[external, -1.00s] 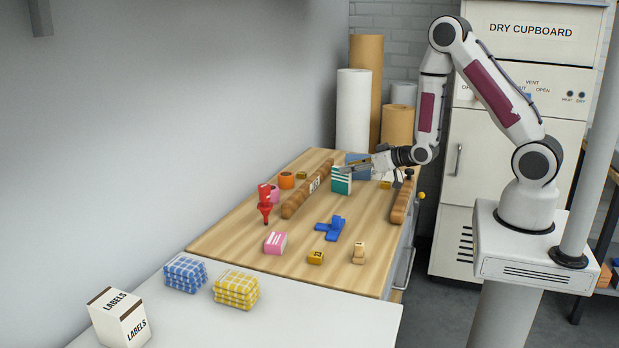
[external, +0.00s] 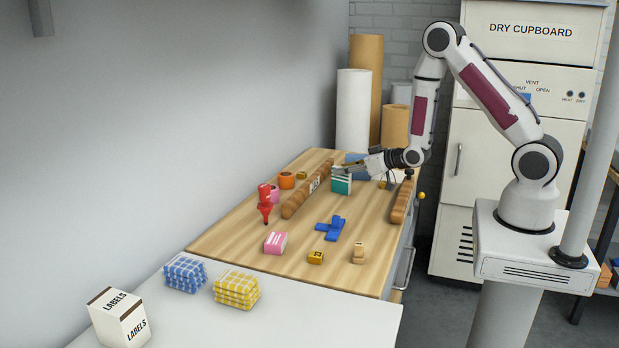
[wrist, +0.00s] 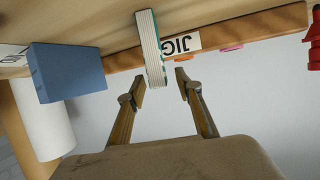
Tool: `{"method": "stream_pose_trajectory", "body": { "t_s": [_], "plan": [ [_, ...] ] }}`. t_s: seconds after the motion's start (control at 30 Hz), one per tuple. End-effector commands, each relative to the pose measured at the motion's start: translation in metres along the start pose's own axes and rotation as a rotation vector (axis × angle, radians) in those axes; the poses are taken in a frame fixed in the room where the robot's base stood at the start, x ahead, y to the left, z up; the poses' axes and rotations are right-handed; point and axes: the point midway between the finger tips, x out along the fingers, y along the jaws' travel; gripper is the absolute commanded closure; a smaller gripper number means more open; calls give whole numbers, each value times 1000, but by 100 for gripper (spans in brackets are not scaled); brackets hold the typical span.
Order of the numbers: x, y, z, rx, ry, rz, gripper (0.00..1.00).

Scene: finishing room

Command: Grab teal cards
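The teal cards (external: 341,184) are a teal and white box-like stack standing upright on the wooden bench. In the wrist view, the teal cards (wrist: 149,45) appear as a pale ridged edge with teal sides. My gripper (external: 345,170) is at the top of the cards, reaching in from the right. In the wrist view my gripper (wrist: 160,84) is open, with one fingertip on each side of the cards' near end. The left finger looks closer to the cards than the right. I cannot tell whether either finger touches them.
A wooden bar marked JIG (external: 308,188) lies left of the cards. A blue block (wrist: 66,72) stands close by. Blue pieces (external: 330,229), a pink box (external: 275,243) and a red funnel (external: 265,211) are on the bench. Another wooden bar (external: 401,203) lies along the right edge.

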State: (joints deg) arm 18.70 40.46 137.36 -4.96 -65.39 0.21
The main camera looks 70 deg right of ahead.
Motion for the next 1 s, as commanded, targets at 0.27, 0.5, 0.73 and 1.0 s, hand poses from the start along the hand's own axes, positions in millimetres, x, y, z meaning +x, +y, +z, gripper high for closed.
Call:
{"method": "stream_pose_trajectory", "body": {
  "t_s": [0.27, 0.5, 0.73, 1.0],
  "plan": [
    [0, 0, 0, 0, -1, 0, 65],
    [12, 0, 2, 0, -2, 0, 65],
    [34, 0, 2, 0, 0, 0, 65],
    [51, 0, 2, 0, -1, 0, 65]
  ]
}}
